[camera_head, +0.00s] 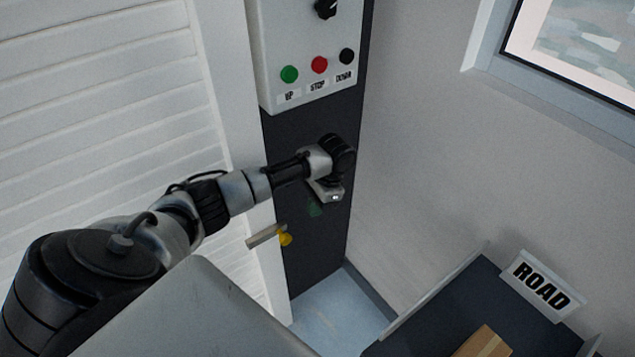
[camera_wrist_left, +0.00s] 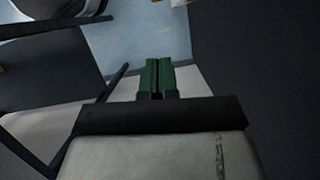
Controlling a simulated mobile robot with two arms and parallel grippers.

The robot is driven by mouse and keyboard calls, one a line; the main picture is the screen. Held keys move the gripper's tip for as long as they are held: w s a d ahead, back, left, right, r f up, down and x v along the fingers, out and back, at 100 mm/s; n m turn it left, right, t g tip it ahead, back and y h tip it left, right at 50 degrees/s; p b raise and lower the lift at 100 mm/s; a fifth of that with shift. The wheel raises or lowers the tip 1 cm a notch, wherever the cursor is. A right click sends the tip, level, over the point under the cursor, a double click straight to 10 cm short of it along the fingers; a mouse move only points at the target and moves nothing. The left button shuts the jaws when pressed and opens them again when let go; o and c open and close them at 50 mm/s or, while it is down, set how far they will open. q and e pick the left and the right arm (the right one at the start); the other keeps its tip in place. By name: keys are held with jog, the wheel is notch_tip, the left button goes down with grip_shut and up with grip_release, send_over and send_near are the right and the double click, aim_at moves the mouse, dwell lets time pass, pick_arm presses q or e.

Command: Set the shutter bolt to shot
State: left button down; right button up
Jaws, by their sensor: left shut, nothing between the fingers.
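The shutter bolt shows in the head view as a short grey bar (camera_head: 264,236) with a yellow knob (camera_head: 286,240) at its right end. It lies where the white slatted shutter's edge meets the dark post. My left gripper (camera_head: 315,208) is in front of the dark post, above and to the right of the knob and apart from it in the picture. Its green fingers are together and empty; they also show in the left wrist view (camera_wrist_left: 159,76). I cannot make out the bolt clearly in the wrist view. My right gripper is in neither view.
A control box (camera_head: 305,52) with green, red and black buttons and a dial is above my left wrist. A dark bin (camera_head: 437,308) with a ROAD sign (camera_head: 541,287) stands at lower right. The white shutter (camera_head: 100,100) fills the left.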

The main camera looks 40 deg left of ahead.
aim_at(288, 236)
pick_arm(q)
jog(key=s+a+f+p, duration=0.1)
jog(key=s+a+f, duration=0.1)
jog(key=s+f, duration=0.2)
jog(key=shift+s+f+p, duration=0.3)
jog(key=shift+s+f, duration=0.05)
jog(key=shift+s, duration=0.1)
jog(key=s+p, duration=0.2)
jog(key=p, duration=0.1)
jog(key=shift+a+r, duration=0.15)
jog(key=shift+a, duration=0.15)
